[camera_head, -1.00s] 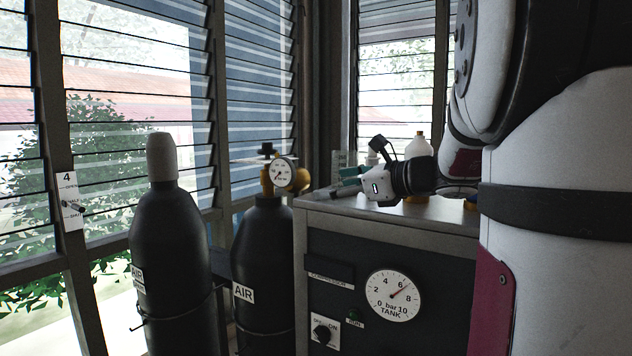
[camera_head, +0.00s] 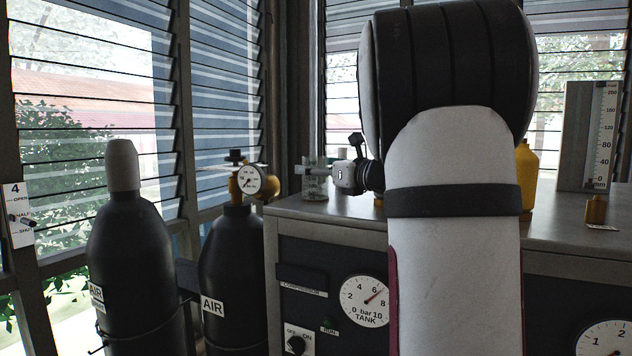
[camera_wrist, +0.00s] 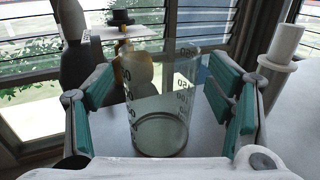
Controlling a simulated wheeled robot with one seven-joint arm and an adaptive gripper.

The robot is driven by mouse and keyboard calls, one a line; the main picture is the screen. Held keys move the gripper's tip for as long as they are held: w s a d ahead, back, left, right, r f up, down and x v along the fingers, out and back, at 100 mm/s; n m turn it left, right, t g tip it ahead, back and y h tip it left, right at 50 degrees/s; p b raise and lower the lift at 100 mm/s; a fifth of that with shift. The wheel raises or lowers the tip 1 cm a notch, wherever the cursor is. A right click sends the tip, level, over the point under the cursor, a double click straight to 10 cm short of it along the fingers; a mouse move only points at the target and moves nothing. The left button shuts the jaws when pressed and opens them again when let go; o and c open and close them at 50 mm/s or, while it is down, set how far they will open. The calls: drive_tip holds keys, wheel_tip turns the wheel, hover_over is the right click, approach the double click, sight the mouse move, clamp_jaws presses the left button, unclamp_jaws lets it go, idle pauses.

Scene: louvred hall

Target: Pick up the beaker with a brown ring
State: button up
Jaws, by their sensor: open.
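A clear glass beaker (camera_wrist: 160,118) with dark graduation numbers stands upright on the grey top in the wrist view. It also shows in the head view (camera_head: 315,184), small and partly covered by my gripper (camera_head: 318,170). I cannot make out a brown ring on it. In the wrist view my gripper (camera_wrist: 160,100) is open, with teal-padded fingers to the left and right of the beaker. The beaker stands between them, and gaps show on both sides.
The grey cabinet top (camera_head: 350,212) carries a yellow bottle (camera_head: 527,175), a gauge board (camera_head: 587,135) and a small brass weight (camera_head: 595,210). Two dark air cylinders (camera_head: 135,260) stand left of the cabinet. A white upright cylinder (camera_wrist: 284,45) is right of the fingers in the wrist view.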

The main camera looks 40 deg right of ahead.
drive_tip(key=shift+w, duration=0.6)
drive_tip(key=c, duration=1.3)
drive_tip(key=shift+o, duration=0.2)
drive_tip(key=shift+r, duration=0.1)
